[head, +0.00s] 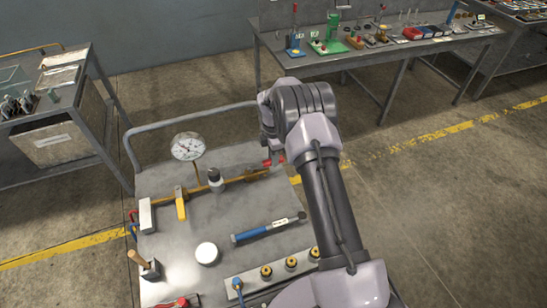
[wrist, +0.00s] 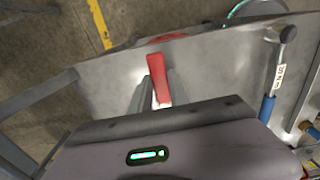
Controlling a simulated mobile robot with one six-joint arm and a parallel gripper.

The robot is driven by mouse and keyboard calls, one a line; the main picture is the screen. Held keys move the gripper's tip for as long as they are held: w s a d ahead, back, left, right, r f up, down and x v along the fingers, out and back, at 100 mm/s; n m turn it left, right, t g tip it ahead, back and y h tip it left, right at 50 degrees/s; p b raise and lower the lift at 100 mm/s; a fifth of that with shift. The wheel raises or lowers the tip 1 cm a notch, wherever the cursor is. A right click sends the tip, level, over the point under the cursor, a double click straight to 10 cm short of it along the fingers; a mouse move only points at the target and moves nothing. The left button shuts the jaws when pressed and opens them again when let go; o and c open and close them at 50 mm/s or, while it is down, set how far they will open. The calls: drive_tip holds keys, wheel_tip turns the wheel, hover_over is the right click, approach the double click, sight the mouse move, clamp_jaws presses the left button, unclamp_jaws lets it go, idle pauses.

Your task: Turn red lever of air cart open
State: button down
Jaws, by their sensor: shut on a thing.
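The air cart (head: 165,240) is a grey-topped trolley below my arm. Its red lever (wrist: 157,70) stands between my fingers in the wrist view. A small red part of it (head: 267,163) shows in the head view, near the right end of the brass pipe (head: 232,181). My gripper (wrist: 159,88) is shut on the red lever, with one grey finger on each side. In the head view, my arm and wrist hide the fingers and most of the lever.
A workbench (head: 375,52) stands behind; a side table (head: 62,90) stands left.

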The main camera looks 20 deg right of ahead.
drive_tip(key=shift+r, duration=0.1)
drive_tip(key=c, duration=1.2)
unclamp_jaws()
drive_tip(key=shift+w, duration=0.1)
drive_tip(key=shift+c, duration=0.2)
wheel_tip(320, 180, up, 17)
drive_tip(key=p, duration=0.4)
drive_tip(key=shift+r, duration=0.15)
